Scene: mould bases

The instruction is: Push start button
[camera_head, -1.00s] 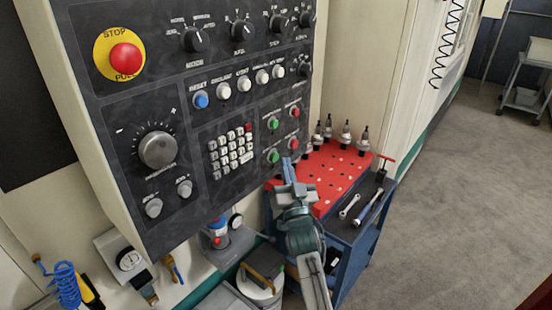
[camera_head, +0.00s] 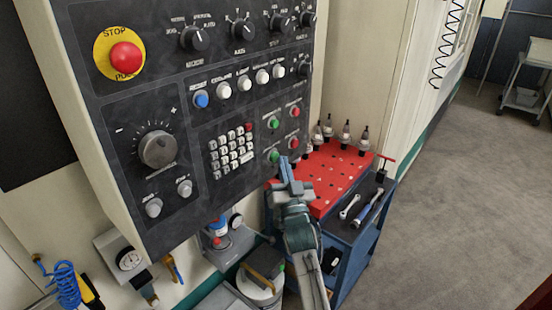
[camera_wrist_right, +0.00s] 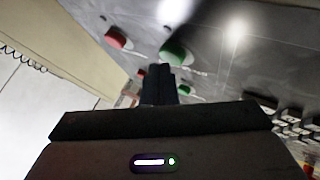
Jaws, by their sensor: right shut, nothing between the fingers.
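The control panel carries two green buttons, an upper one (camera_head: 273,124) and a lower one (camera_head: 273,157), left of two red buttons. The labels are too small to read, so I cannot tell which one is start. My right gripper (camera_head: 284,162) is shut and empty, its tips just right of and below the lower green button. In the right wrist view, the dark fingers (camera_wrist_right: 160,82) point up at a large green button (camera_wrist_right: 175,53). A smaller green button (camera_wrist_right: 185,90) shows beside the fingers. Contact cannot be told. My left gripper is out of view.
The red emergency stop (camera_head: 126,57), knobs, white keypad (camera_head: 231,152) and red buttons (camera_head: 295,112) share the panel. A blue cart with a red tray (camera_head: 335,170), tool holders and wrenches (camera_head: 350,206) stands behind my right arm. Open floor lies to the right.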

